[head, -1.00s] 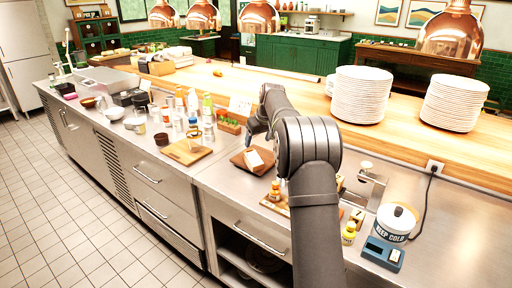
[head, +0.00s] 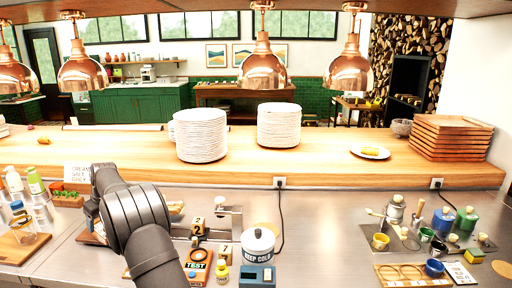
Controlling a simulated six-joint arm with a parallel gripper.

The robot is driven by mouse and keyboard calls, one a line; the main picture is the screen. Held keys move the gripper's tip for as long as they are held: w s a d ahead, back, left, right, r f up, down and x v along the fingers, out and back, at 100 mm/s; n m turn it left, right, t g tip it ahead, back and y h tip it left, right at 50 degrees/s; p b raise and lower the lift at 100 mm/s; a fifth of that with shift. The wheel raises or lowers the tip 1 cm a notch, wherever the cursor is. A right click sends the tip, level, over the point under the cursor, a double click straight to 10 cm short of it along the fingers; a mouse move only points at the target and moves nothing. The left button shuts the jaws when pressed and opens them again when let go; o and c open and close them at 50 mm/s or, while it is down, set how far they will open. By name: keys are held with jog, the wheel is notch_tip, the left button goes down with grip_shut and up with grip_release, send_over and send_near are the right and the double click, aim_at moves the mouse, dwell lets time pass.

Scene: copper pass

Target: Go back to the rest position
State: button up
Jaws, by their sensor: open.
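My arm (head: 140,220) rises from the bottom edge, left of the middle, over the steel counter (head: 325,235). Its grey elbow and upper links show. My gripper itself does not show; the arm hides whatever lies behind its links.
Plate stacks (head: 201,135) stand on the wooden shelf (head: 330,160). Cups and jars crowd the right; the counter between is clear. Copper lamps (head: 263,68) hang above.

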aim_at(102, 227)
jog(key=x, duration=0.4)
jog(key=shift+w+a+f, duration=0.1)
jog(key=shift+w+f, duration=0.05)
jog(key=shift+r, duration=1.95)
